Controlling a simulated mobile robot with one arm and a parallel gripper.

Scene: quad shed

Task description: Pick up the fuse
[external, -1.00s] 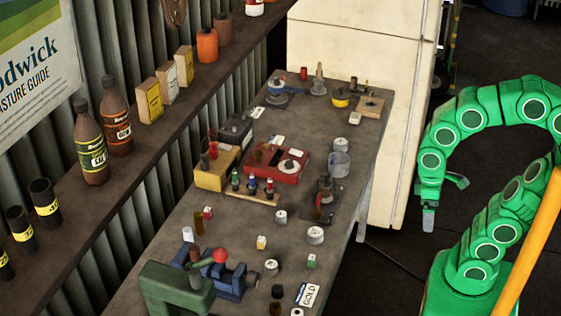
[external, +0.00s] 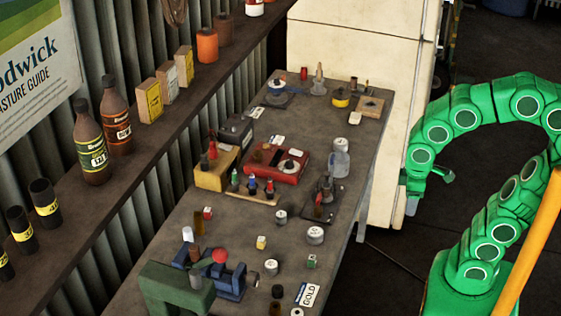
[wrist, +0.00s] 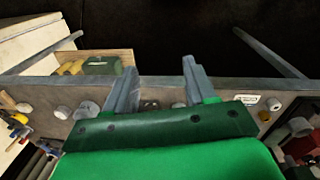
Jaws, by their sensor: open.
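My gripper (external: 430,191) is open and empty, off the right side of the grey workbench (external: 352,135). In the wrist view my gripper (wrist: 161,72) has its two fingers spread apart, with the bench edge beyond and below them. I cannot tell for sure which small item is the fuse. Small candidates on the bench are a brown cylinder (external: 199,222), a white-topped round piece (external: 315,235), another (external: 281,217) and small coloured cubes, such as a yellow one (external: 262,242). None of them is between the fingers.
A red case (external: 290,172), a glass jar (external: 340,160) and a blue vise (external: 232,284) stand on the bench. A cream cabinet (external: 350,45) stands behind it. A shelf with bottles (external: 92,150) runs along the wall.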

